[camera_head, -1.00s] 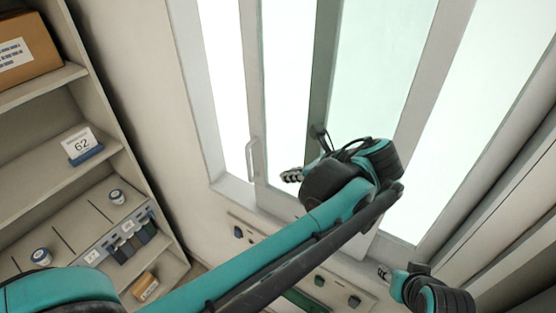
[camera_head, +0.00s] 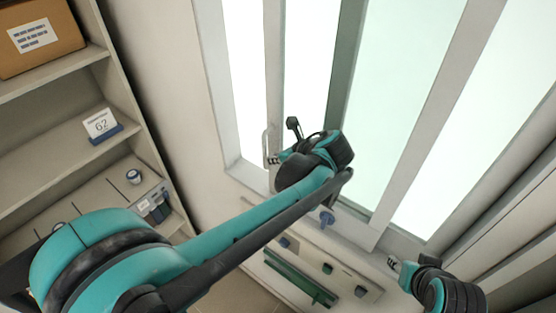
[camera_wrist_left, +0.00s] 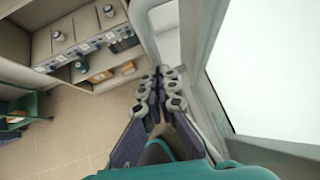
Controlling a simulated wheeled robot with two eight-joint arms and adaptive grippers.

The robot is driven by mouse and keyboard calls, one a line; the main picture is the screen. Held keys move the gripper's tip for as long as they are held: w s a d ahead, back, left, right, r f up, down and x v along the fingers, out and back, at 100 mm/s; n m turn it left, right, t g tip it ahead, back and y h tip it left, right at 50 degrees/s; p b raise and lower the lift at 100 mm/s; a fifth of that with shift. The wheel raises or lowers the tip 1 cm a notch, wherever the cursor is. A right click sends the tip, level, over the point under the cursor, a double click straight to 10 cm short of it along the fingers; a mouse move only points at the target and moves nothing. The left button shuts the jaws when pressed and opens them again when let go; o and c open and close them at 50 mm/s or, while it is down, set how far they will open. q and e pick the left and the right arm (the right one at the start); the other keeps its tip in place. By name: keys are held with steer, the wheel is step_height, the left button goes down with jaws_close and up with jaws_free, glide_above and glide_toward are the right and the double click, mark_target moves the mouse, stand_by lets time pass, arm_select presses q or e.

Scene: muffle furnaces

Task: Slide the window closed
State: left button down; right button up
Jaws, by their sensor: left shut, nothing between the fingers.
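The sliding window has a pale framed sash (camera_head: 274,60) with a bare bright gap left of it, between sash and the left window frame (camera_head: 212,90). A slim pale upright handle (camera_head: 265,143) is on the sash. My left gripper (camera_head: 272,160) is shut and empty at the handle's lower part, and its black fingers overlap the handle in the head view. In the left wrist view the shut fingertips (camera_wrist_left: 160,85) are beside the pale handle bar (camera_wrist_left: 150,40); contact cannot be told. My right gripper (camera_head: 394,264) is at the lower right, away from the handle.
A shelf unit (camera_head: 70,85) with a cardboard box (camera_head: 38,38), a 62 sign (camera_head: 101,124) and small jars stands at the left. Tiled floor (camera_wrist_left: 70,130) is open below.

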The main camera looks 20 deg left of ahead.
arm_select(q)
steer(key=w+a+b, duration=0.1)
steer(key=w+a, duration=0.2)
steer(key=a, duration=0.6)
steer(key=w+a+b, duration=0.1)
steer(key=w+a, duration=0.2)
steer(key=a, duration=0.7)
steer(key=shift+a, duration=0.25)
steer(key=shift+w+r, duration=0.1)
steer(key=shift+r, duration=0.05)
